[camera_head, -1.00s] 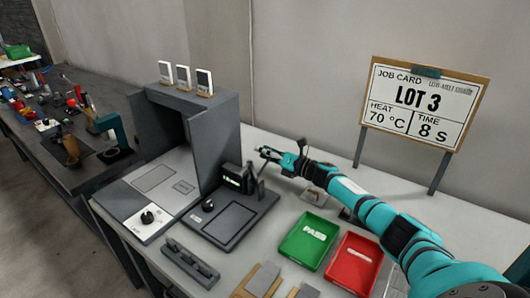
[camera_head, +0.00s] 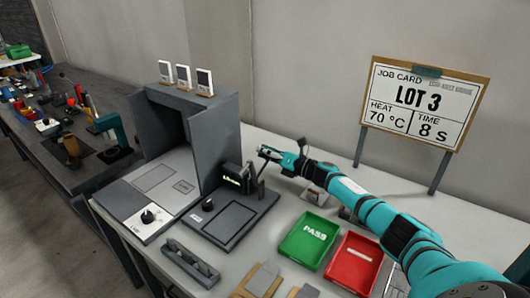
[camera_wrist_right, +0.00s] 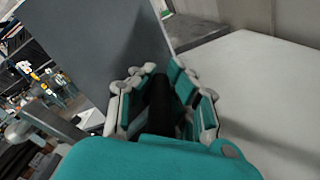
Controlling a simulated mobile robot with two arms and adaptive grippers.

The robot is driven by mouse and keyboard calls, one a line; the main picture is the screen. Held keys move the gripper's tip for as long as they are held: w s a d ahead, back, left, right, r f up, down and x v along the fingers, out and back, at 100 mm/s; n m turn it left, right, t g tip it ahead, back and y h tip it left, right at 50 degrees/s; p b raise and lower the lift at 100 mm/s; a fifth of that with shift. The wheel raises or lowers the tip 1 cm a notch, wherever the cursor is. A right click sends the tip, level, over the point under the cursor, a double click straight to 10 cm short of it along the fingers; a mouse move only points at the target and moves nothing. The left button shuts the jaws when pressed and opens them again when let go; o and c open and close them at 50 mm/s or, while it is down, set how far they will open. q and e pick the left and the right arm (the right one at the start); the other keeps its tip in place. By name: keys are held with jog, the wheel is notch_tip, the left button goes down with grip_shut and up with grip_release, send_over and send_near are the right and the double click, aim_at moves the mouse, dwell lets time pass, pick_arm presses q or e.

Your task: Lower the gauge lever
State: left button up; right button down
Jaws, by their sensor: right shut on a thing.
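The gauge (camera_head: 232,217) is a dark flat base with a black display head (camera_head: 233,177) showing green digits and a small round knob. Its lever (camera_head: 258,180) is a thin dark rod rising at the right of the display head. My right gripper (camera_head: 264,153) is at the lever's upper end. In the right wrist view the teal and white fingers (camera_wrist_right: 165,90) are closed around a dark bar, the lever's end. The exact contact is too small to tell in the head view. My left gripper is not in view.
A grey press-like housing (camera_head: 214,130) with a knob panel (camera_head: 148,217) stands left of the gauge. A green PASS tray (camera_head: 310,240) and a red tray (camera_head: 353,262) lie in front of my right arm. A job card board (camera_head: 424,103) stands behind. A slotted grey block (camera_head: 190,262) lies in front.

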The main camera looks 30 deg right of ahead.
aim_at(248, 164)
jog(key=s+a+r+n+b, duration=0.2)
jog(key=a+n, duration=0.3)
jog(key=n, duration=0.2)
jog(key=s+a+r+n+b, duration=0.1)
jog(key=s+a+r+n, duration=0.1)
jog(key=a+n, duration=0.4)
jog(key=shift+s+a+n+b, duration=0.2)
jog(key=shift+s+n+b, duration=0.2)
jog(key=shift+n, duration=0.7)
jog(key=shift+f, duration=0.1)
jog(key=c, duration=1.2)
grip_release()
jog(key=shift+c, duration=0.2)
jog(key=v, duration=1.2)
